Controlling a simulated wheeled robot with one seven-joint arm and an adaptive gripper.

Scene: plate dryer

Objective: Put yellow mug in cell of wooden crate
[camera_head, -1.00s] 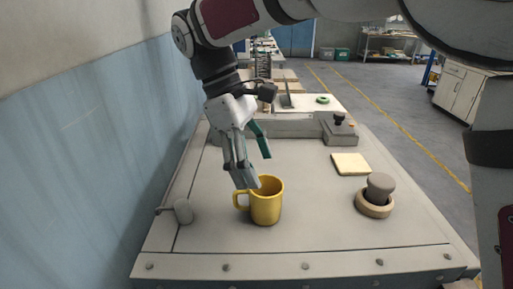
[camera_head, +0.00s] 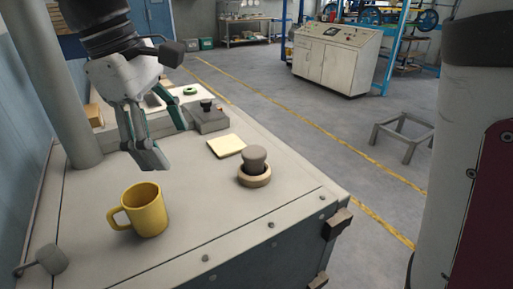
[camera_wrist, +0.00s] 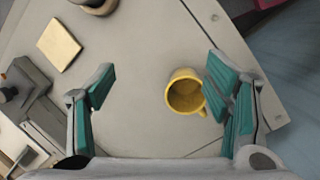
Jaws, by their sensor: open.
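The yellow mug (camera_head: 151,212) stands upright on the grey table, its handle toward the left in the head view. My gripper (camera_head: 165,142) is open and empty, above the table and behind the mug in that view. In the wrist view the mug (camera_wrist: 185,92) lies between the spread fingers (camera_wrist: 155,85), nearer the right-hand finger, and its open top shows. It looks apart from the fingers. No wooden crate with cells can be made out in either view.
A pale yellow square pad (camera_head: 227,146) and a grey knob on a round wooden base (camera_head: 254,170) are to the right. A grey cylinder (camera_head: 50,260) is at the front left. A pillar (camera_head: 62,85) rises at the left. Floor on the right is mostly open.

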